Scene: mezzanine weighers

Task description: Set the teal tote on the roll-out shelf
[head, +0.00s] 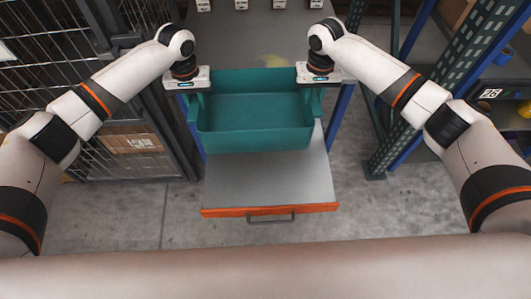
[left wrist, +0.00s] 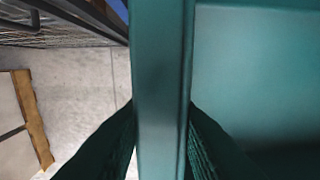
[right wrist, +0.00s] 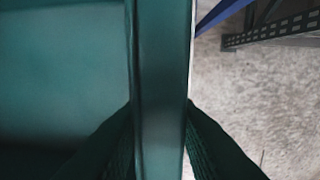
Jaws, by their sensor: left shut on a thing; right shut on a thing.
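The teal tote (head: 255,135) is an open, empty-looking box in the middle of the head view, held level between my arms. My left gripper (head: 190,84) is shut on its left rim, which also shows in the left wrist view (left wrist: 162,90). My right gripper (head: 318,76) is shut on its right rim, seen in the right wrist view (right wrist: 160,90). The roll-out shelf (head: 270,187) is a grey plate with an orange front edge and a dark handle, pulled out below the tote. The tote covers the shelf's rear part. I cannot tell whether the tote touches it.
A grey upper surface (head: 250,35) with small white labelled items (head: 241,4) lies behind the tote. A wire mesh cage (head: 120,110) stands at left with a cardboard box (head: 132,142). A blue and green rack (head: 425,90) stands at right. Concrete floor is clear in front.

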